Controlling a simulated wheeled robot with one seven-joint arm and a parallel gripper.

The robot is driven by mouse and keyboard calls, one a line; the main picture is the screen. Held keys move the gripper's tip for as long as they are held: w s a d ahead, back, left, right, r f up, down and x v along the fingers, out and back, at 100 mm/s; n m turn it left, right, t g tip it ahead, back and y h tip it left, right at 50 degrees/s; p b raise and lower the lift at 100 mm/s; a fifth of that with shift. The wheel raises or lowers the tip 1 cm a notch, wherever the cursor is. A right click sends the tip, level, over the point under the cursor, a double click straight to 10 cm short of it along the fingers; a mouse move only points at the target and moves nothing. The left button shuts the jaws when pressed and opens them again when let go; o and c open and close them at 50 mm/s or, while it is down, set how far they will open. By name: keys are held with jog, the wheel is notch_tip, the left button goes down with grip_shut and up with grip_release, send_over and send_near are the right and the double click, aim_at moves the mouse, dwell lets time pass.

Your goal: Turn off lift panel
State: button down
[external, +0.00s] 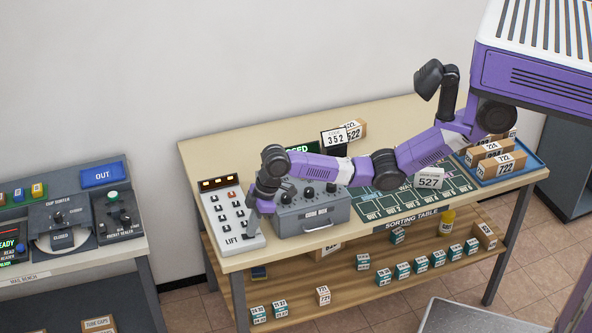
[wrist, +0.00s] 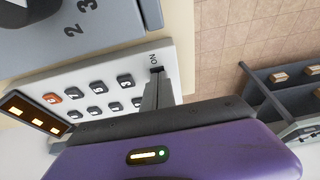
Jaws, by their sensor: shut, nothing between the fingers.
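The lift panel (external: 213,204) is a white sloped box marked LIFT at the left end of the sorting table. It has a lit orange display and rows of buttons. In the wrist view the panel (wrist: 75,92) shows dark buttons, one orange button, and the word ON near its end. A small dark part, perhaps the switch (wrist: 157,69), shows beside ON. My gripper (external: 252,227) is shut and empty, pointing down at the panel's front right. In the wrist view its fingertips (wrist: 157,80) overlap the dark part; I cannot tell whether they touch it.
A grey box with knobs (external: 312,208) stands right of the panel, close to my arm. Number cards and a blue tray of boxes (external: 497,160) are further right. Small boxes lie on the shelf below. A mail bench (external: 70,262) stands left, across a gap.

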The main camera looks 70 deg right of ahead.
jog(key=shift+w+a+p+v, duration=0.15)
jog(key=shift+p+v, duration=1)
jog(key=shift+p, duration=0.2)
jog(key=shift+w+a+p+v, duration=0.1)
jog(key=shift+p+v, duration=1.05)
jog(key=shift+p, duration=0.2)
jog(key=b+v, duration=0.2)
jog(key=v, duration=0.7)
jog(key=shift+r, duration=0.25)
jog(key=shift+d+f+b, duration=0.1)
jog(key=shift+b, duration=0.35)
jog(key=a+b, duration=0.1)
jog(key=b, duration=0.5)
jog(key=shift+w, duration=0.4)
jog(key=shift+r+b, duration=0.25)
jog(key=shift+b, duration=0.25)
